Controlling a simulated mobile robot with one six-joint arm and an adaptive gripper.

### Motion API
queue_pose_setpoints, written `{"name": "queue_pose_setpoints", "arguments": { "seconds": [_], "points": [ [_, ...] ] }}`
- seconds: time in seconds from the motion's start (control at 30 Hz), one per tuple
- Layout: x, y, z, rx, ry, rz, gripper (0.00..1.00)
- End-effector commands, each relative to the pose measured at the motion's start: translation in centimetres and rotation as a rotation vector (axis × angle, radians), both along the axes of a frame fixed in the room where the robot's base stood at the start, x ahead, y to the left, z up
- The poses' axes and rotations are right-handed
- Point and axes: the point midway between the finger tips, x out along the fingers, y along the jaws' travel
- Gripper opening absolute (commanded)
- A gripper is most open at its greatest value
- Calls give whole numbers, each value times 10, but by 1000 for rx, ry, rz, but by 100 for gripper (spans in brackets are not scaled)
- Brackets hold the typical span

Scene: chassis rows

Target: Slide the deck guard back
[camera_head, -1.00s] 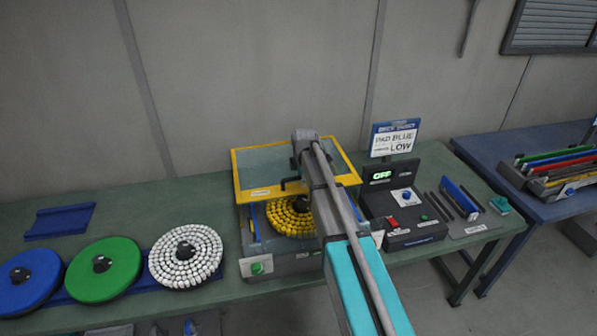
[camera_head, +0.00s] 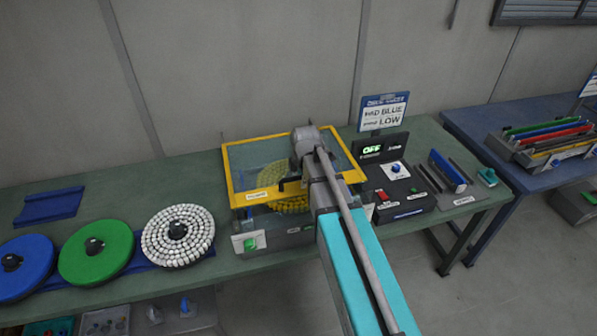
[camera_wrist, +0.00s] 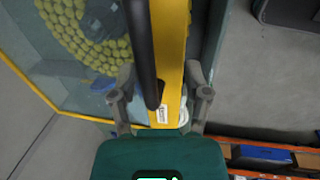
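The deck guard (camera_head: 243,200) is a clear panel in a yellow frame over the grinder deck. A yellow studded disc (camera_head: 290,202) shows through the panel. In the wrist view, the guard's yellow front bar (camera_wrist: 172,60) runs up the middle, with a black handle (camera_wrist: 141,45) in front of it. My gripper (camera_wrist: 160,85) has its fingers apart, one on each side of the handle and bar. The left finger is close to the handle and a gap shows on the right; contact cannot be told. In the head view my arm hides the fingers and part of the guard.
White (camera_head: 178,235), green (camera_head: 97,253) and blue (camera_head: 25,268) discs lie to the left. A blue table (camera_head: 490,125) is at right.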

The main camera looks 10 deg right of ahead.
Motion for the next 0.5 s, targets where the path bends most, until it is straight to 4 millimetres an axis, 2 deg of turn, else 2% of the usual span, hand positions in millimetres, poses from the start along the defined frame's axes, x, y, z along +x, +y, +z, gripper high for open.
{"name": "queue_pose_setpoints", "arguments": {
  "seconds": [0.13,0.5],
  "points": [
    [-8,-1,0,0,1,0,60],
    [-9,-1,0,0,1,0,60]
  ]
}}
